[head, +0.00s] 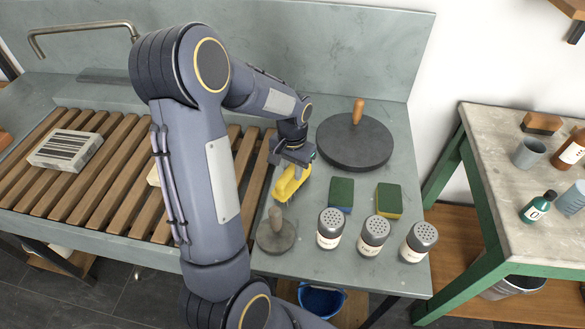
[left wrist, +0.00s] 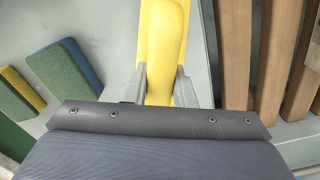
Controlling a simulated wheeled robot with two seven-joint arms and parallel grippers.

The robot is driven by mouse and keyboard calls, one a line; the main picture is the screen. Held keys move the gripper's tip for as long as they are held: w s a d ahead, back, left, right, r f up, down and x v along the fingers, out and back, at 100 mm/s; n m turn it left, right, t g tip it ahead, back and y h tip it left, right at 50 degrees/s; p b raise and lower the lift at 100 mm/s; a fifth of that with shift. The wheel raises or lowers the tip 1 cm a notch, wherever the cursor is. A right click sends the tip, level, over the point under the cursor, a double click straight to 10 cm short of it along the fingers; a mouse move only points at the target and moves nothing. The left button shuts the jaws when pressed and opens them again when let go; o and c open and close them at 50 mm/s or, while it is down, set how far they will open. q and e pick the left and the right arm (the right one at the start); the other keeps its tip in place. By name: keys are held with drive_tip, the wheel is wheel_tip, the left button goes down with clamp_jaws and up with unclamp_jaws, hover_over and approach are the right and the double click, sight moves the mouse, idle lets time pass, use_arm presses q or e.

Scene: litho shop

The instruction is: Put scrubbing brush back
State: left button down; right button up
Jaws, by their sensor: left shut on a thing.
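My left gripper (head: 294,158) is shut on a yellow object, which I take to be the scrubbing brush (head: 290,183). It is held over the grey worktop, just right of the wooden slats. In the left wrist view the smooth yellow body of the brush (left wrist: 163,45) runs between the two fingers of the left gripper (left wrist: 159,85). Its bristles cannot be made out. Whether it touches the worktop is hard to tell. My right gripper is not in view.
A grey knobbed disc (head: 276,236) is near the front edge. A large dark disc (head: 354,145) lies behind. A wooden slatted rack (head: 100,185) fills the left.

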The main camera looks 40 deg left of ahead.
use_arm(q)
drive_tip(key=shift+f, duration=0.2)
drive_tip(key=c, duration=1.2)
unclamp_jaws()
drive_tip(key=shift+r, duration=0.1)
wheel_tip(320, 180, up, 11)
drive_tip(key=shift+r, duration=0.1)
drive_tip(key=s+d+r+t+h, duration=0.1)
drive_tip(key=s+d+t+h, duration=0.1)
drive_tip(key=s+d, duration=0.5)
drive_tip(key=s+d+r+t+h, duration=0.1)
drive_tip(key=s+d+t, duration=0.2)
drive_tip(key=s+d, duration=0.5)
drive_tip(key=s, duration=0.3)
drive_tip(key=shift+r+t+h, duration=0.3)
drive_tip(key=shift+h, duration=0.1)
